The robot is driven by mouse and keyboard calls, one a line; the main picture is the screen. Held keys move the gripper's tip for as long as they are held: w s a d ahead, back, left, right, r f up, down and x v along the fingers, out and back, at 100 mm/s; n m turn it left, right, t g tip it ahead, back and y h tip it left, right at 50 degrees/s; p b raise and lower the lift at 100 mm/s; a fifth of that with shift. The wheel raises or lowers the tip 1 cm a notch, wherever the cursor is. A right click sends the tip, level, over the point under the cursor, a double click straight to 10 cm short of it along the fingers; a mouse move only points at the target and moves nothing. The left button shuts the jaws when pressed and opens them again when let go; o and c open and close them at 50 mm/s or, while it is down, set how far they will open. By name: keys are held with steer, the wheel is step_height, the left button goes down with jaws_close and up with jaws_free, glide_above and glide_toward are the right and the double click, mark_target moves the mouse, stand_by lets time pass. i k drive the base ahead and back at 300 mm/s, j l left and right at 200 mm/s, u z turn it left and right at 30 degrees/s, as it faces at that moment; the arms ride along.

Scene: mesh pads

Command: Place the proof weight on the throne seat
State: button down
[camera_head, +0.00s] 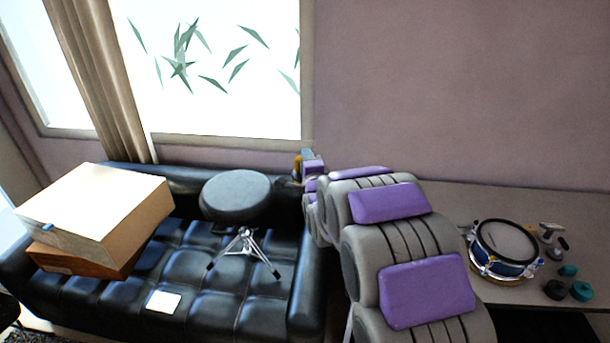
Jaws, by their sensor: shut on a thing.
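The drum throne has a round dark grey seat (238,193) and a chrome tripod, and stands on a black tufted couch. My arm reaches from the lower right toward the couch. My gripper (296,180) is at its far end, small and partly hidden, just right of the seat's rim in the picture. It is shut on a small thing. A small orange-yellow piece (297,163) shows at the gripper, probably the proof weight, but it is too small to be sure. The seat top looks bare. I cannot tell the gripper's height above the seat.
Cardboard boxes (100,210) are stacked on the left of the black couch (225,312). A white card (163,302) lies in front. On the right, a table (455,200) holds a blue snare drum (502,247) and several small black and teal pieces (581,291).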

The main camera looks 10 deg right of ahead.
mark_target(241, 193)
steer(key=i+j+u, duration=0.15)
steer(key=i+j, duration=0.65)
steer(key=i, duration=0.1)
